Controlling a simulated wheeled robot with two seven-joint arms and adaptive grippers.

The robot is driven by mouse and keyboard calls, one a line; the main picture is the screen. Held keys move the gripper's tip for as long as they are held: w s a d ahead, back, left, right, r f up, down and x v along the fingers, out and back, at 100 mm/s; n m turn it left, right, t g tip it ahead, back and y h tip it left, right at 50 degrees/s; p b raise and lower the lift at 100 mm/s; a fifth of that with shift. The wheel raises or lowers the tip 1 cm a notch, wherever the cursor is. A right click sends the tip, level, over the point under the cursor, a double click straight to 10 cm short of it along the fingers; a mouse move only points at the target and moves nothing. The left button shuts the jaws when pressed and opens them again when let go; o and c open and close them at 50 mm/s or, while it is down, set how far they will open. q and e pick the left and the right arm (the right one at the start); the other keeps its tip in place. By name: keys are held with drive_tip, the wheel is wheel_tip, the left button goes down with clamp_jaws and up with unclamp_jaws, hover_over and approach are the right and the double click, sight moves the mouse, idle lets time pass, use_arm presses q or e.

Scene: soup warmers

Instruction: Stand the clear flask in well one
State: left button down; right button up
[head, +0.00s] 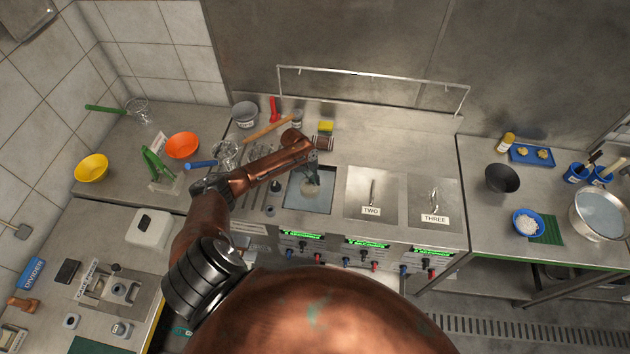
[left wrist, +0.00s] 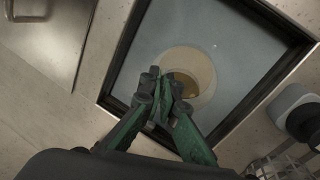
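Well one (head: 308,208) is a dark-rimmed square opening in the counter, left of the covers marked TWO and THREE. It also fills the middle of the left wrist view (left wrist: 165,38), with a grey-blue interior. The clear flask (head: 309,189) shows as a pale round shape inside the well's outline. In the left wrist view the flask (left wrist: 203,66) is a pale round body with a smaller yellowish ring. My left gripper (left wrist: 160,82) points down over the well, its fingers drawn close together at the flask; the grip itself is partly hidden. My right gripper is not in view.
Steel covers TWO (head: 371,190) and THREE (head: 433,200) lie to the right. A wire basket (head: 226,154) and a wooden rolling pin (head: 268,130) are near my left arm. A yellow and dark sponge (head: 325,128) lies behind the well. A rail (head: 372,77) runs along the back.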

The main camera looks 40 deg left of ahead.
use_arm(q)
drive_tip(key=c, duration=2.6)
unclamp_jaws()
drive_tip(key=shift+c, duration=0.2)
drive_tip(key=o, duration=0.6)
drive_tip(key=shift+c, duration=0.2)
drive_tip(key=shift+s, duration=0.1)
drive_tip(key=o, duration=0.5)
drive_tip(key=shift+o, duration=0.2)
drive_tip(key=p+v, duration=0.7)
drive_tip(key=p, duration=0.1)
drive_tip(key=shift+d, duration=0.1)
